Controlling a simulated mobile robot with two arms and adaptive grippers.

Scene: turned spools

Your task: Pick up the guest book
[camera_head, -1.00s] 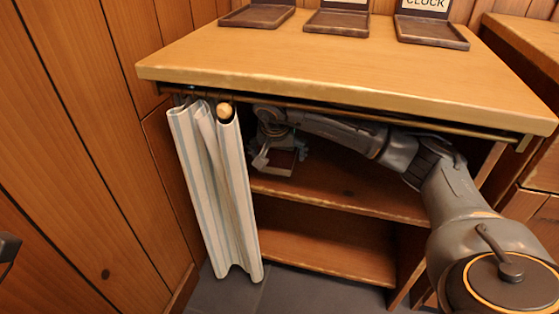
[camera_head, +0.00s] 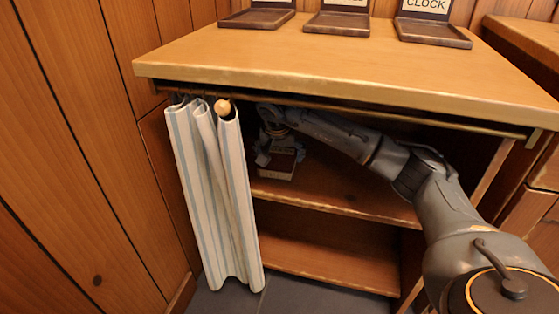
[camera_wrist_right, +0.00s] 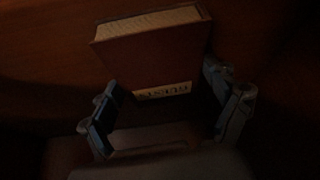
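A dark red book (camera_wrist_right: 150,60) with pale page edges and a small lettered label shows in the right wrist view; its lettering is too dim to read. In the head view the book (camera_head: 281,163) is on the upper shelf of the cabinet, near the striped curtain. My right gripper (camera_wrist_right: 165,92) is open, with one finger towards each side of the book's near end. I see no clear grip on it. In the head view the right gripper (camera_head: 277,150) is at the book, partly covering it. My left gripper is not in view.
The striped curtain (camera_head: 212,195) hangs bunched at the opening's left side from a rod (camera_head: 400,120) under the wooden top (camera_head: 330,65). Several dark trays (camera_head: 338,24) stand on top. The upper shelf (camera_head: 345,190) is bare right of the book. The lower shelf (camera_head: 330,260) looks empty.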

